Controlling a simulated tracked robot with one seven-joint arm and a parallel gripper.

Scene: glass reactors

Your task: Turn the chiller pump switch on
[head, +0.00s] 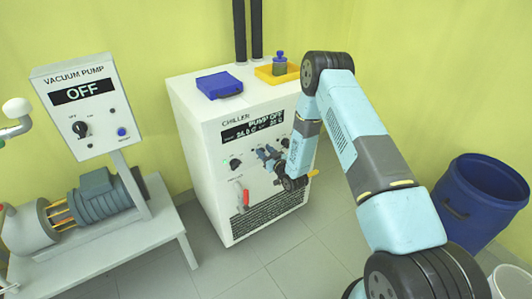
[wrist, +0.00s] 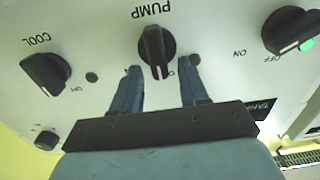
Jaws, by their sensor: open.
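The white chiller (head: 215,150) stands against the wall. Its display (head: 252,127) reads PUMP OFF with small temperature figures below. In the wrist view, which shows the panel upside down, the black pump knob (wrist: 155,45) sits under the PUMP label, its pointer ridge running roughly up and down the picture. My gripper (head: 268,156) is at the chiller's front panel and hides the pump knob in the head view. In the wrist view my gripper (wrist: 160,72) is open, with one blue finger on each side of the knob's lower end. Contact cannot be told.
A COOL knob (wrist: 47,73) and another knob (wrist: 290,32) beside a green light flank the pump knob. A red-handled valve (head: 244,198) is below my gripper. The vacuum pump box (head: 85,105) stands left, a blue barrel (head: 480,205) right. Floor before the chiller is clear.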

